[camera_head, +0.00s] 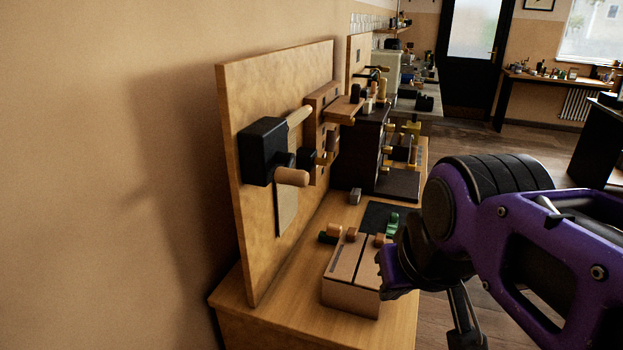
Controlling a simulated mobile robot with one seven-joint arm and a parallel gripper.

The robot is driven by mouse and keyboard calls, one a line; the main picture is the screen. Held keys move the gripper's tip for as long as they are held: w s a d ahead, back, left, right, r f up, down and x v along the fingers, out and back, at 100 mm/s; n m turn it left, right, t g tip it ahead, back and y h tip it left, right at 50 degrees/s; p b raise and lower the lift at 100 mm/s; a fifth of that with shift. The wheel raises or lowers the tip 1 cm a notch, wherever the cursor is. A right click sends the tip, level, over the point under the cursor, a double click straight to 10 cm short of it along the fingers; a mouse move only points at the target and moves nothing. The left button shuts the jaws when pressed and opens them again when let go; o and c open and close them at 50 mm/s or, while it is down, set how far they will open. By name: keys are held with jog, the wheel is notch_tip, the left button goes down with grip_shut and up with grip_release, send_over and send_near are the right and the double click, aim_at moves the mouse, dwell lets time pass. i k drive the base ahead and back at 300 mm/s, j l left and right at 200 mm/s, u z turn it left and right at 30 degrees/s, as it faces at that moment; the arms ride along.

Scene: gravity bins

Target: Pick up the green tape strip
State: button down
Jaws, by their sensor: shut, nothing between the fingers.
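A small bright green piece (392,223) stands at the back right of the cardboard-coloured box on the wooden bench. I cannot tell for sure which is the green tape strip; both are small here. My purple and black arm fills the right side. My gripper (467,335) hangs below the arm at the lower edge, partly cut off, shut and empty.
The box (350,290) has a dark slot across its top, with small wooden pieces behind it. A wooden upright panel (250,215) with a black block (263,150) and pegs rises at the bench's left. A dark cabinet (366,150) stands behind. Floor is open beyond.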

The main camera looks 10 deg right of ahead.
aim_at(392, 227)
jog(key=j+z, duration=0.65)
jog(key=k+j+z, duration=0.2)
jog(key=k+j, duration=0.15)
jog(key=k, duration=0.2)
